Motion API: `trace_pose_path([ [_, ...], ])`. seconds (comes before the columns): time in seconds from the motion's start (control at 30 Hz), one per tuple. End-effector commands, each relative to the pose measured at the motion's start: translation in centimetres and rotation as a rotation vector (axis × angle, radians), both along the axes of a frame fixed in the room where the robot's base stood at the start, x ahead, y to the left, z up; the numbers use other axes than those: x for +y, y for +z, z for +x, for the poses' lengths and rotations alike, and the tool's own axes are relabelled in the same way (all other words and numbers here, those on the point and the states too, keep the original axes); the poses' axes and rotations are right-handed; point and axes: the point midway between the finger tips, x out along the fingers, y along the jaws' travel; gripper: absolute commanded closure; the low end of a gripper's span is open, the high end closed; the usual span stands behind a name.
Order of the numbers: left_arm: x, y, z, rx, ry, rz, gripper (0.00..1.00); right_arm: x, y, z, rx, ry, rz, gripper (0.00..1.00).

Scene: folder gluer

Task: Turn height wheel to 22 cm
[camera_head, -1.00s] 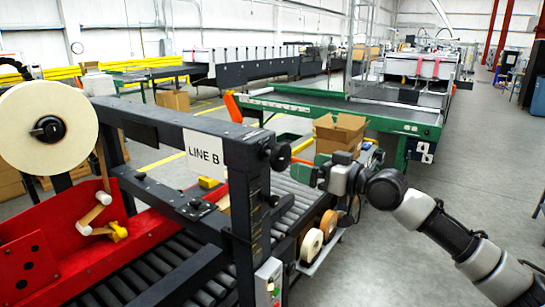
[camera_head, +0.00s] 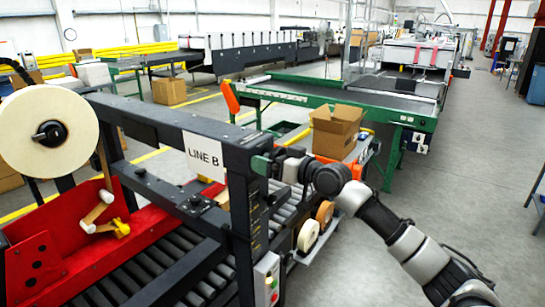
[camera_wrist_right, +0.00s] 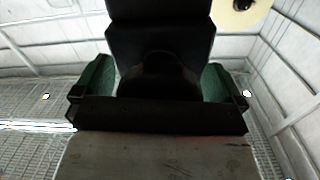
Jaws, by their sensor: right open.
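The black height wheel at the top right of the dark gantry frame (camera_head: 165,125) is covered by my right gripper in the head view. My right gripper (camera_head: 263,165) is at the frame's right post (camera_head: 245,215), its green fingertips around the wheel's place. In the right wrist view, the green pads of the right gripper (camera_wrist_right: 158,88) stand apart, on either side of a dark rounded shape that looks like the height wheel (camera_wrist_right: 158,72). I cannot tell whether the pads touch it. No height reading is legible. My left gripper is not in view.
A big cream tape roll (camera_head: 48,132) stands at the left. Smaller tape rolls (camera_head: 308,235) sit below my right arm. A control box with buttons (camera_head: 267,278) is on the post's front. An open carton (camera_head: 336,130) stands behind my right arm.

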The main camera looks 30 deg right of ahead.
Motion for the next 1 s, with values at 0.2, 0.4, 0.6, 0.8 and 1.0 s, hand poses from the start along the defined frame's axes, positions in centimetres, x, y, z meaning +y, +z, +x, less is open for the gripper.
trace_pose_path([
  [0.2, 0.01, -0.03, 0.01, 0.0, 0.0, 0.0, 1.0, -0.01, -0.03, -0.01, 0.0, 0.0, 0.0, 0.06],
  [0.4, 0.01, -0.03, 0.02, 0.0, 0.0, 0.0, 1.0, -0.02, -0.01, -0.03, 0.0, 0.0, 0.0, 0.37],
  [0.6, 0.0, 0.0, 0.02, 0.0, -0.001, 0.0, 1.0, -0.02, 0.01, -0.03, 0.0, 0.0, 0.004, 0.48],
  [0.8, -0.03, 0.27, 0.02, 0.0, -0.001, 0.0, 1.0, -0.03, 0.09, -0.03, 0.017, -0.001, 0.044, 0.48],
  [1.0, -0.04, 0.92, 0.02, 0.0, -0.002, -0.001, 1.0, 0.03, 0.15, -0.03, 0.061, -0.001, 0.151, 0.48],
])
